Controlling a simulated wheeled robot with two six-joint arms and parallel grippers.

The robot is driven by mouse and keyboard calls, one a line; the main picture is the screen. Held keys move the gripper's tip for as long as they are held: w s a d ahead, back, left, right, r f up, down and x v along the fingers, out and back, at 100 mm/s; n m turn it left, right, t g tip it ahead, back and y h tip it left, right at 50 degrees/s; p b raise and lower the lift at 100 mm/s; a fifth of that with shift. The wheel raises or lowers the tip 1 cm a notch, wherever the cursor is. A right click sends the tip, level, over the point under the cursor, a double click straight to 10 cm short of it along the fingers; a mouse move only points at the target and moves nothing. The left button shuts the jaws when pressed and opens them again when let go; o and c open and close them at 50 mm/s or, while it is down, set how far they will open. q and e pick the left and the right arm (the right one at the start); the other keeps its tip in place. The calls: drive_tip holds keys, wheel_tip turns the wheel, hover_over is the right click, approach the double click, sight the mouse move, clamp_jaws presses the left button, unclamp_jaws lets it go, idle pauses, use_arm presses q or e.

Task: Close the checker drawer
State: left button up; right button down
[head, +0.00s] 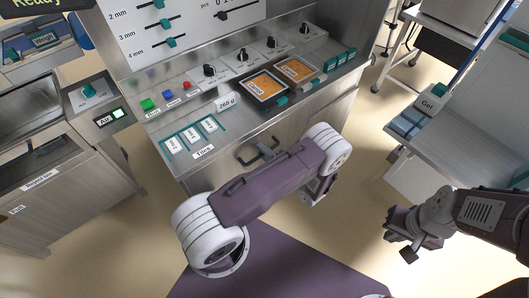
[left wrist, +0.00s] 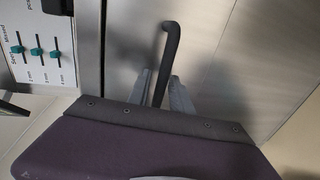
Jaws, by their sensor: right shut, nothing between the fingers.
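The front of the steel cabinet under the control panel carries a dark bar handle (head: 248,159); I take this front to be the checker drawer, and cannot tell how far out it stands. The handle also shows in the left wrist view (left wrist: 170,45), bent at its top end. My left gripper (left wrist: 160,92) has one finger on each side of the handle, with gaps visible, so it is open around it. In the head view my purple arm link mostly hides this gripper. My right gripper (head: 402,238) is shut and empty, low at the right, away from the cabinet.
On the cabinet top lie two orange-topped trays (head: 263,85), a 269 g display (head: 226,102) and several knobs and buttons. A reject bin (head: 40,185) stands at the left. A bench with a Gel box (head: 430,104) stands at the right. Floor between is clear.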

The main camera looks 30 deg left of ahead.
use_arm(q)
drive_tip(key=shift+d+r, duration=0.1)
idle(0.3)
drive_tip(key=p+v, duration=0.1)
drive_tip(key=v, duration=0.8)
drive_tip(key=shift+s, duration=0.1)
